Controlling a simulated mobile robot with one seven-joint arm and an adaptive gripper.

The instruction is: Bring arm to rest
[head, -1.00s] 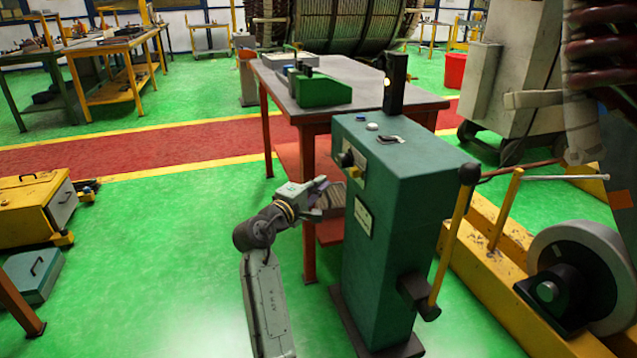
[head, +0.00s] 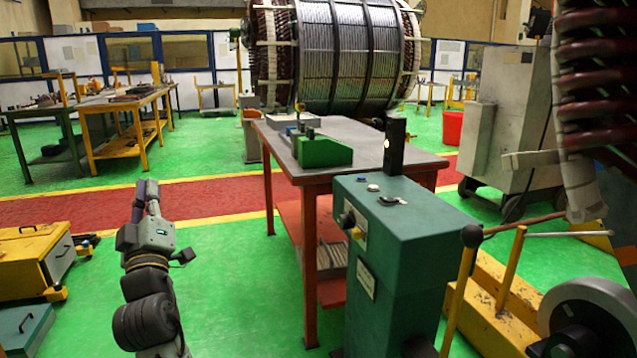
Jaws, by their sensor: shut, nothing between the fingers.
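My gripper (head: 147,193) is in the head view at the left of centre, at the end of my grey arm. It points up and away from the camera, with its fingers close together and nothing held. It is over the open green floor (head: 215,275), left of the green control cabinet (head: 405,235) and clear of it. The fingertips show against the red walkway (head: 60,208).
A grey-topped table (head: 375,155) with red legs stands behind the cabinet, a green block (head: 325,152) on it. A yellow toolbox (head: 30,262) sits at the left. Yellow beams (head: 500,285) and a large wheel (head: 595,315) are at the right. A large stator (head: 335,55) stands behind.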

